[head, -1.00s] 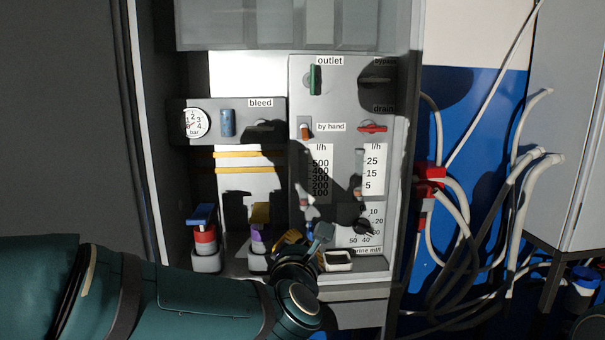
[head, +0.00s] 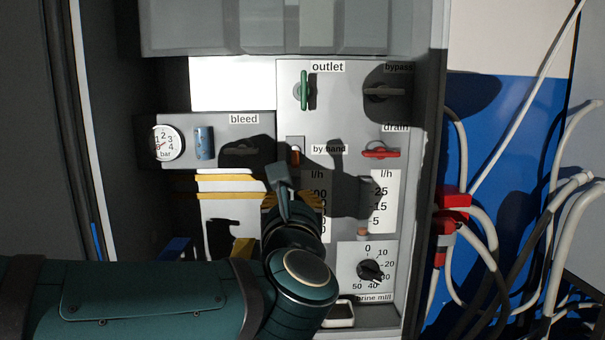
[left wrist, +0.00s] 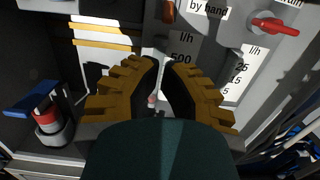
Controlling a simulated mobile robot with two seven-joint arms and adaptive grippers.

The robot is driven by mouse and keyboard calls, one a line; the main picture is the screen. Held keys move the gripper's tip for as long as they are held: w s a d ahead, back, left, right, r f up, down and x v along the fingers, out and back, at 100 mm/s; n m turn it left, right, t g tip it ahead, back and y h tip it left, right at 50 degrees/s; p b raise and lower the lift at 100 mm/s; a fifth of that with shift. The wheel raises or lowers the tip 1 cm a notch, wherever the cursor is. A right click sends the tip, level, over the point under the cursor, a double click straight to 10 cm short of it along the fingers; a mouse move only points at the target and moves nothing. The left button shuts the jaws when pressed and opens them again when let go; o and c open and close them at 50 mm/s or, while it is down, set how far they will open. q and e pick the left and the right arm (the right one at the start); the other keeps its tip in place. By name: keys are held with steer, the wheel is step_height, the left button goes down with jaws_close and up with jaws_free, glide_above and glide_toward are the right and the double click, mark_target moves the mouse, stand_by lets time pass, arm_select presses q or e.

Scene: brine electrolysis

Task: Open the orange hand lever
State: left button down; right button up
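The small orange hand lever (head: 295,156) sits on the grey panel, left of its "by hand" label, and points roughly up and down. In the left wrist view the lever (left wrist: 168,12) shows at the top edge, partly cut off. My left gripper (head: 282,188) is just below the lever in the head view, apart from it as far as I can tell. My right gripper is in neither view.
A green outlet lever (head: 304,90), a red drain lever (head: 381,153) and a dark bypass lever (head: 384,92) surround it on the panel. A pressure gauge (head: 168,143) and blue knob (head: 204,142) are at left. Hoses (head: 560,210) hang at right.

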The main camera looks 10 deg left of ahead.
arm_select(q)
steer(key=p+x, duration=0.2)
steer(key=x, duration=0.7)
steer(key=shift+w+a+r, duration=0.2)
steer(key=shift+w+r, duration=0.05)
steer(key=shift+w, duration=0.1)
steer(key=shift+s+d+r+g+p, duration=0.1)
steer(key=shift+s+r+g+p, duration=0.2)
steer(key=shift+g+p, duration=0.15)
stand_by(0.6)
steer(key=shift+s+d+r+g+h+p, duration=0.1)
steer(key=shift+s+r+g+h+p, duration=0.1)
steer(key=shift+s+r+g+p, duration=0.25)
steer(key=shift+s+d+r+g+h+p, duration=0.1)
steer(key=shift+s+r+g+h+p, duration=0.15)
steer(key=shift+r+g+p, duration=0.35)
steer(key=shift+r, duration=0.15)
steer(key=v, duration=1.2)
